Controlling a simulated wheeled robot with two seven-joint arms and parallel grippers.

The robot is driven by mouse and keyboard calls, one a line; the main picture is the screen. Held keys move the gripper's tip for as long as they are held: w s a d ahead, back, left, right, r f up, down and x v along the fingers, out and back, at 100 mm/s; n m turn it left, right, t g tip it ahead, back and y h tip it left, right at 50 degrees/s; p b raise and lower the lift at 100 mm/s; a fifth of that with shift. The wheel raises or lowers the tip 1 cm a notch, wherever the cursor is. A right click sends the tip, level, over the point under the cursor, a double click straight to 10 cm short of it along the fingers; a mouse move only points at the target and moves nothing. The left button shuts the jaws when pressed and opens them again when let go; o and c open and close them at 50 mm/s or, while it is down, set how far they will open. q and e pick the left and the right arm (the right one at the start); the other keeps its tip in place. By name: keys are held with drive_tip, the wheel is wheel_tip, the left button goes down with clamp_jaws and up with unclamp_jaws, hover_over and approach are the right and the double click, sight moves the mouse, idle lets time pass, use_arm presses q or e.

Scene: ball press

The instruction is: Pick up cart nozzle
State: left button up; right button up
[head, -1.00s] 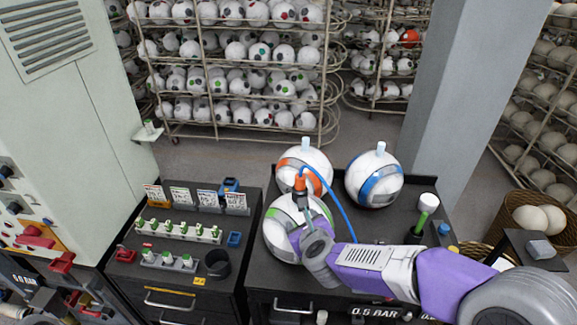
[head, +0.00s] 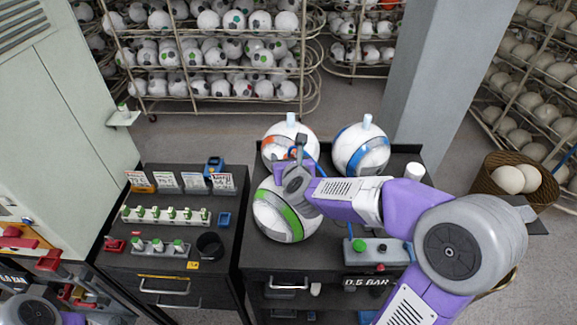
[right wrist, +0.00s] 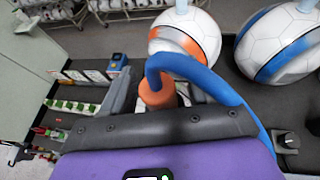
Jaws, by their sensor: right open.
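The cart nozzle is an orange cylinder (right wrist: 158,90) with a thick blue hose (right wrist: 212,82) looping from its top, in the right wrist view. In the head view my gripper hides most of it. My right gripper (head: 299,149) is open above the green-striped ball (head: 290,215), with the nozzle between its grey fingers in the right wrist view. I cannot tell whether the fingers touch it. I do not see my left gripper; only a grey and purple part of my own shows at the lower left.
An orange-striped ball (head: 279,142) and a blue-striped ball (head: 361,150) stand at the back of the dark cart (head: 262,258). A grey control box (head: 365,251) sits at its front right. A bench with green-topped parts (head: 165,215) is to the left.

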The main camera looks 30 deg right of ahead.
drive_tip(key=c, duration=1.1)
